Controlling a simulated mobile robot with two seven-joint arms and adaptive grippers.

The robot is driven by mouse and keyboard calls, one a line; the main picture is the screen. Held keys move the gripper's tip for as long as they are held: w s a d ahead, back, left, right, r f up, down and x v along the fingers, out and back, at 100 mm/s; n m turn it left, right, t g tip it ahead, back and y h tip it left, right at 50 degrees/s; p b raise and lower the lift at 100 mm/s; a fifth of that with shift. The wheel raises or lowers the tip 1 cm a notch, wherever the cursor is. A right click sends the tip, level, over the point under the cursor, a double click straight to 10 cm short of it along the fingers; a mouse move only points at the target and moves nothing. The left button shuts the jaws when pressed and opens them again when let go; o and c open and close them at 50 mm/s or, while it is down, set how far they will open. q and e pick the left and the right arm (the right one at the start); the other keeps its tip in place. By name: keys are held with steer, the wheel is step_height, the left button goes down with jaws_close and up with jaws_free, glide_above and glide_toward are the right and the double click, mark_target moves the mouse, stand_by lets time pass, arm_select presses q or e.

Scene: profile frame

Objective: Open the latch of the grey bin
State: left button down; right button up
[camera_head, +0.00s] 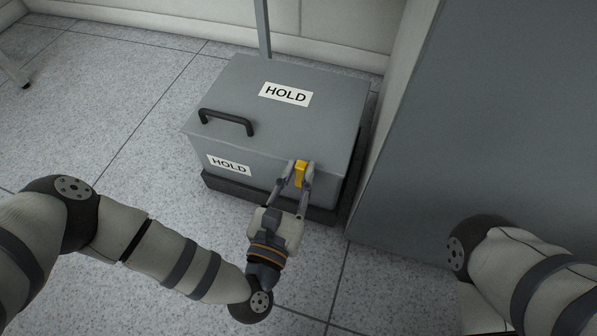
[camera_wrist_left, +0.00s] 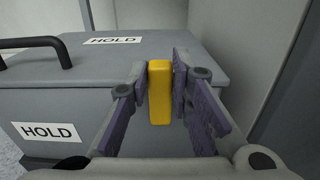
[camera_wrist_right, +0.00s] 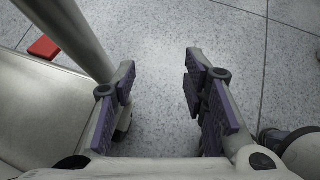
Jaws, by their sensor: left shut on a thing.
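The grey bin (camera_head: 225,95) stands on the floor with its lid down. A black handle (camera_head: 226,121) is on the lid, and HOLD labels are on the lid and front. The yellow latch (camera_head: 300,172) is upright on the bin's front, near the right corner. My left gripper (camera_head: 304,176) is shut on the latch, a finger on each side; the left wrist view shows the yellow latch (camera_wrist_left: 159,92) between the purple pads. My right gripper (camera_wrist_right: 160,88) is open and empty in the right wrist view; it is out of the head view.
A large grey panel (camera_head: 470,130) stands close to the bin's right side. A wall (camera_head: 330,30) is behind the bin. In the right wrist view, a pole (camera_wrist_right: 75,35), a pale surface (camera_wrist_right: 35,105) and a red object (camera_wrist_right: 43,47) are at left. Floor left of the bin is clear.

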mark_target(328, 175)
arm_select(q)
steer(key=shift+d, duration=0.1)
steer(key=shift+s+d+f+m+p, duration=0.2)
steer(key=shift+d+f+m+p, duration=0.4)
steer(key=shift+m, duration=1.45)
steer(key=shift+s+d+f+m+p, duration=0.3)
steer(key=shift+d+m, duration=0.6)
steer(key=shift+m, duration=1.2)
steer(key=shift+s+d+f+m+p, duration=0.15)
steer(key=shift+d+f+m+p, duration=0.35)
steer(key=shift+m, duration=1.55)
steer(key=shift+d+f, duration=0.1)
steer(key=shift+d, duration=0.15)
steer(key=c, duration=1.4)
jaws_free()
steer(key=shift+c, duration=0.2)
steer(key=v, duration=0.7)
steer(key=shift+s, duration=0.3)
